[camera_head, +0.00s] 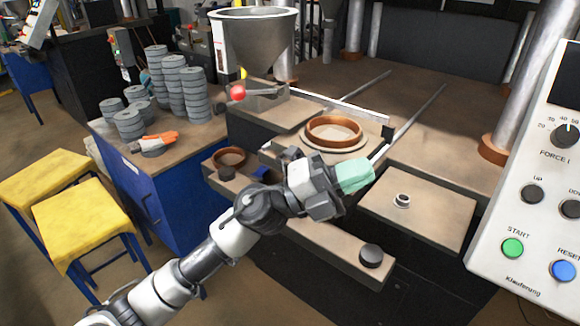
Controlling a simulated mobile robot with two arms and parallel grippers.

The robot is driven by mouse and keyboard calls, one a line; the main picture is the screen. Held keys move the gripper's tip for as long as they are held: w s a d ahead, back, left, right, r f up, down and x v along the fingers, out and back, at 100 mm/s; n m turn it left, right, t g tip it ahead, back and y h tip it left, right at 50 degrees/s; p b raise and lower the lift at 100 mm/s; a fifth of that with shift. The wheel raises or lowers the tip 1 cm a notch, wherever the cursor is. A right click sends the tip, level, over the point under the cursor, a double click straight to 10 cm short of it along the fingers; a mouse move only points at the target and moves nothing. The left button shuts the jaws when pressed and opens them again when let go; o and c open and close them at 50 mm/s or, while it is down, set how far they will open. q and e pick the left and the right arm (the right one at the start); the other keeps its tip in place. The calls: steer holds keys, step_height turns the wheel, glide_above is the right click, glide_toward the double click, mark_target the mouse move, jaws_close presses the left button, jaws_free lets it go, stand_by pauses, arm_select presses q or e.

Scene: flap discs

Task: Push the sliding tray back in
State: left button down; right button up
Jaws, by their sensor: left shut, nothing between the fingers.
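The sliding tray shows as a flat slab (291,127) with a round pale plate and a brown ring (333,130) on it, between two metal rails that run back into the press. My left gripper (366,174), with mint-green fingers, is shut and empty. In the picture it is just in front of the round plate, at the near side of the tray; whether it touches the tray cannot be told. My left arm hides part of the tray's front and the long bar before it. My right gripper is not in view.
A front bar carries a dark knob (371,255) at its near end. A steel hopper (254,45) stands behind the tray's left side. A control panel (545,170) is at right. Stacks of grey discs (173,85) stand on a blue bench; yellow stools (80,215) are at left.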

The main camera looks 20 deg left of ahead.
arm_select(q)
steer(key=w+a+m+g+y, duration=0.2)
steer(key=a+m+y, duration=0.2)
steer(key=a+y, duration=0.5)
steer(key=w+a+m+g+y, duration=0.25)
steer(key=a+y, duration=0.55)
steer(key=y, duration=0.4)
steer(key=w+d+f+p, duration=0.3)
steer(key=w+f, duration=0.3)
steer(key=f, duration=0.3)
steer(key=shift+f+m, duration=0.25)
steer(key=shift+m, duration=0.2)
